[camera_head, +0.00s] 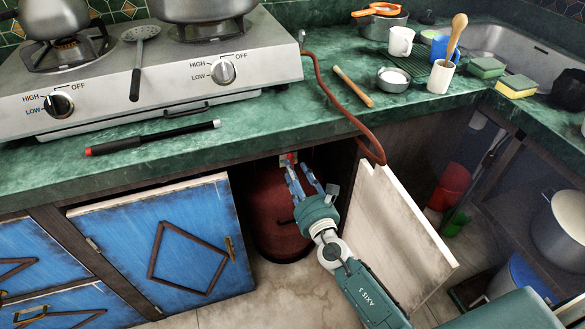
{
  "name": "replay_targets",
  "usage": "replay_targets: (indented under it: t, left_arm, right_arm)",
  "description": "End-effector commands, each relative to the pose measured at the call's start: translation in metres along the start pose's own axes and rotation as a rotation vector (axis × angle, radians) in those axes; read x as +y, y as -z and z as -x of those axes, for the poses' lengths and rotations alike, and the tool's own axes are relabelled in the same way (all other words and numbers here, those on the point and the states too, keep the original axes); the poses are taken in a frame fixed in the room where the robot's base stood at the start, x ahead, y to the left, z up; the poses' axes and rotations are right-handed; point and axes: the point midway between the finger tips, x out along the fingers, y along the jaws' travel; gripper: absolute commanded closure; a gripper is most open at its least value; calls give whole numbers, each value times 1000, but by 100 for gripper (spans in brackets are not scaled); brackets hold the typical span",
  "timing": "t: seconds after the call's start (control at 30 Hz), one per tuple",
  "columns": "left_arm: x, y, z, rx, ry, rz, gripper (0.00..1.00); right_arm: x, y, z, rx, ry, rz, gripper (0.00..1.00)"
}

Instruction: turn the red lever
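A small red lever (288,158) shows just under the counter's front edge, above a red gas cylinder (268,208) in the open cabinet. My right gripper (298,170) reaches into the cabinet from the lower right. Its two blue fingers point up and stand apart, with their tips just below the lever. The fingers partly cover the space around the lever, and I cannot tell whether they touch it. My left gripper is out of view.
A white-edged cabinet door (392,238) stands open right of my arm. A blue door (165,248) is left of the opening. A brown hose (345,112) hangs over the counter edge (225,155). The gas hotplate (170,75) stands above.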

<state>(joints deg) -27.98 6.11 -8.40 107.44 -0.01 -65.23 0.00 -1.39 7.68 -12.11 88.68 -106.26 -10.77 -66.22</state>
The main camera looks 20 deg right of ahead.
Motion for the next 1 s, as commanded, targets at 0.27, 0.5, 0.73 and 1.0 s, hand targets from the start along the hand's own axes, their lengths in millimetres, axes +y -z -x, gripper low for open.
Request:
replay_targets:
  t: [0.27,0.5,0.73,1.0]
  left_arm:
    - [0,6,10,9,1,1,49]
    - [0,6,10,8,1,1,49]
    - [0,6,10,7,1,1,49]
    - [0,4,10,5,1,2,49]
  right_arm:
    - [0,1,-25,1,1,-1,63]
    - [0,1,-26,1,0,-2,63]
    - [0,1,-25,1,0,-1,100]
    - [-1,1,-25,1,0,-8,100]
